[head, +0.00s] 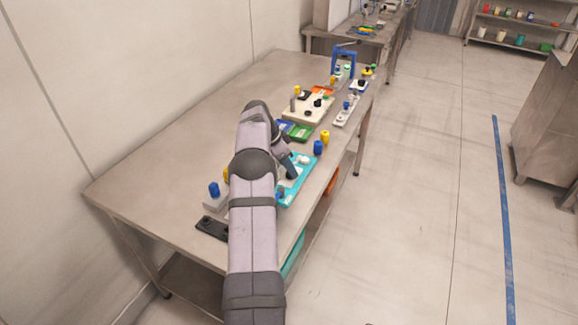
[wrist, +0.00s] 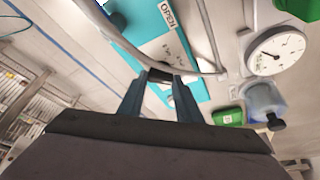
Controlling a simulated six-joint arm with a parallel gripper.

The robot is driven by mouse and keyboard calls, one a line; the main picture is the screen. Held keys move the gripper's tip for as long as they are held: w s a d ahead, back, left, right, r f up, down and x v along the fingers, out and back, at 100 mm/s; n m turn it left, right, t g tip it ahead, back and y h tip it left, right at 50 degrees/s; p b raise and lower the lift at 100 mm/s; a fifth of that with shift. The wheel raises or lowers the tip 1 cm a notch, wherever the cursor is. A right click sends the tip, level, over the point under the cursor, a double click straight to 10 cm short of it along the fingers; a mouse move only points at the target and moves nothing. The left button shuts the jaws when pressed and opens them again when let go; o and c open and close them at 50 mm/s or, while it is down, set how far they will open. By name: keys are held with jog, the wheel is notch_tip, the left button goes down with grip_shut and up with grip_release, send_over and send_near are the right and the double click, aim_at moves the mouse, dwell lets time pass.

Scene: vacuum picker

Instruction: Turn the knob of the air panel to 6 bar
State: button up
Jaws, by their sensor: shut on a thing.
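The air panel is a cyan board (head: 294,191) near the table's front edge, partly hidden by my arm in the head view. In the wrist view its cyan face (wrist: 187,62) carries a label reading OPEN. A round white gauge (wrist: 276,50) with a dark needle is at the right; its numbers are too small to read. My gripper (wrist: 160,82) is shut on a small dark piece between its fingertips, which looks like the knob (wrist: 160,75). The fingers hide most of it, and its angle cannot be told. In the head view my gripper (head: 290,170) is over the cyan board.
On the table (head: 150,160), blue (head: 318,147) and yellow (head: 325,136) pieces stand beyond the panel. A green tray (head: 300,132) and a cream board (head: 308,108) lie farther back. A blue piece on a grey block (head: 214,190) is left of my arm. The table's left side is bare.

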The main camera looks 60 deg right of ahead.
jog(key=shift+m+p, duration=0.4)
jog(key=shift+m, duration=0.2)
jog(key=shift+m+y, duration=0.3)
jog(key=o, duration=1)
jog(key=shift+o, duration=0.2)
jog(key=b+v, duration=0.1)
jog(key=v, duration=0.6)
jog(key=shift+w, duration=0.2)
jog(key=shift+r, duration=0.1)
jog(key=shift+a, duration=0.1)
